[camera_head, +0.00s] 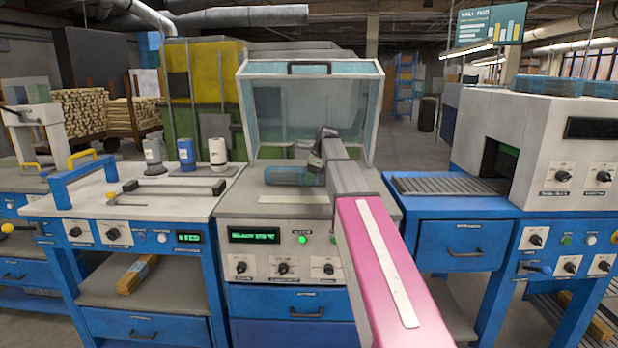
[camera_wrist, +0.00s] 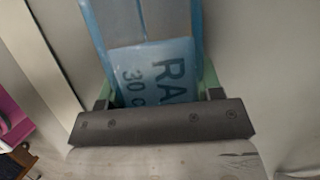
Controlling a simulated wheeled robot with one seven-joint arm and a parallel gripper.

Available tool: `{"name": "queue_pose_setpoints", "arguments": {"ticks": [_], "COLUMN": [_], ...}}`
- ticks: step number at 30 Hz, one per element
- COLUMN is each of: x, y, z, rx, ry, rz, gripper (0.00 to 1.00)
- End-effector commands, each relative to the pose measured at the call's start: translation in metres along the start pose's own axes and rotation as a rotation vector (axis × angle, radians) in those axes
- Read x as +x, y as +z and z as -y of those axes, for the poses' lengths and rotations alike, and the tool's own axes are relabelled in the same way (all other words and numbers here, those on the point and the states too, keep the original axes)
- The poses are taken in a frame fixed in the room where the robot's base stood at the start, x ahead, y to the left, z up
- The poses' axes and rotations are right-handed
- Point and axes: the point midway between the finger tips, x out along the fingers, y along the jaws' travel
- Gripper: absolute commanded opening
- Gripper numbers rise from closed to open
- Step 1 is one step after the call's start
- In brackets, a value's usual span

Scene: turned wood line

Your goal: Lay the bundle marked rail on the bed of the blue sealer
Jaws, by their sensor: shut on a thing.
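A bundle in clear blue wrap (camera_head: 290,176) is at the middle machine, under its raised clear hood. In the wrist view the bundle (camera_wrist: 155,70) carries a label reading "RA" and "30", the rest being cut off or hidden. My gripper (camera_head: 322,165) is shut on the bundle, with a finger on each side of it in the wrist view (camera_wrist: 160,98). I cannot tell whether the bundle touches the machine's top. The middle machine (camera_head: 240,215) has a grey top, a lit green display and blue drawers. No machine in view is clearly labelled as the sealer.
A bench (camera_head: 95,205) with a blue handle, a dark bar and several small bottles stands to the left. A machine with a roller bed (camera_head: 445,185) and a tunnel opening stands to the right, with blue-wrapped bundles (camera_head: 548,83) on top. The raised hood (camera_head: 310,110) encloses the space behind my gripper.

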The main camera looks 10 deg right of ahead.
Motion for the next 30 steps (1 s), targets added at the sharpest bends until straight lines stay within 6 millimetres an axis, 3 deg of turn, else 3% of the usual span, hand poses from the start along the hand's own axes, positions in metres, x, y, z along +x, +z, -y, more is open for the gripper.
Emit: {"name": "queue_pose_setpoints", "arguments": {"ticks": [4, 5, 6, 7, 19, 30], "x": [0.003, 0.003, 0.002, 0.002, -0.006, -0.075], "y": [-0.001, -0.001, -0.001, -0.001, 0.000, 0.000], "z": [0.000, 0.000, 0.000, 0.000, 0.000, 0.001], "rx": [0.000, 0.000, 0.000, 0.000, 0.000, 0.000], "ry": [0.000, 0.000, 0.000, 0.000, 0.000, -0.002], "rz": [0.001, 0.000, 0.000, 0.000, 0.000, 0.000], "gripper": [0.13, 0.69, 0.82, 0.85, 0.85, 0.85]}}
